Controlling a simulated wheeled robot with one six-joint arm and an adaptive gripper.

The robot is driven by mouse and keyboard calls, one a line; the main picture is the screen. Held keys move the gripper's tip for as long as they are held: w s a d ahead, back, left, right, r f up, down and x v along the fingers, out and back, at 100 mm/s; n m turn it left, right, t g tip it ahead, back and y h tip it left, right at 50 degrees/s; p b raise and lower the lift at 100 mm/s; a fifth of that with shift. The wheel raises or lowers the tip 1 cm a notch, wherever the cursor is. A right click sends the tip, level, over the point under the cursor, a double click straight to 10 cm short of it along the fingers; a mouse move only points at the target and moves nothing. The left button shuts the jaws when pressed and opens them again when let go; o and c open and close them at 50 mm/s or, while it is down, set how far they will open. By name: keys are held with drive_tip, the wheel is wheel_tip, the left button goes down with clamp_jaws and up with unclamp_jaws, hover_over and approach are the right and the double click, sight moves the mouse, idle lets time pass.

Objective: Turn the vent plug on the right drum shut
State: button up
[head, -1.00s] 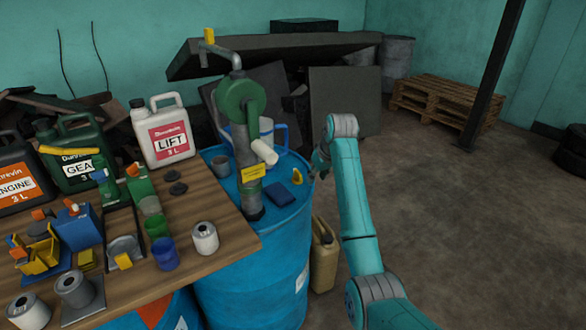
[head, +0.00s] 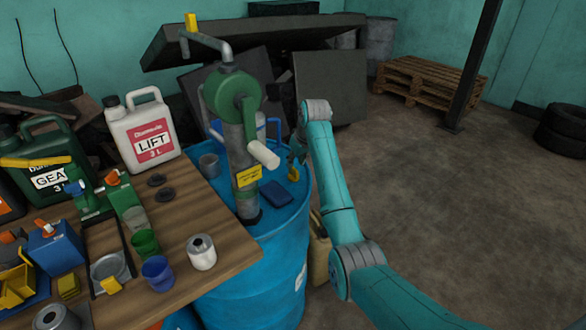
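The right drum (head: 285,255) is blue and stands at the right end of the bench. A small yellow piece that looks like the vent plug (head: 293,173) sits on the right side of its top. My gripper (head: 296,158) is small and dark at the end of my teal arm, just above and beside the yellow piece. The wrist partly hides the fingers. I cannot tell whether they touch the piece or whether they are open. The plug's exact turn is too small to read.
A green hand pump (head: 232,100) rises from the drum top, with a white handle and a yellow tag. A dark blue pad (head: 275,193) and a grey cup (head: 209,165) are on the drum. The bench (head: 215,240) holds jugs and cups.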

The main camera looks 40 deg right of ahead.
sight(294, 168)
drive_tip(key=shift+x, duration=2.35)
clamp_jaws()
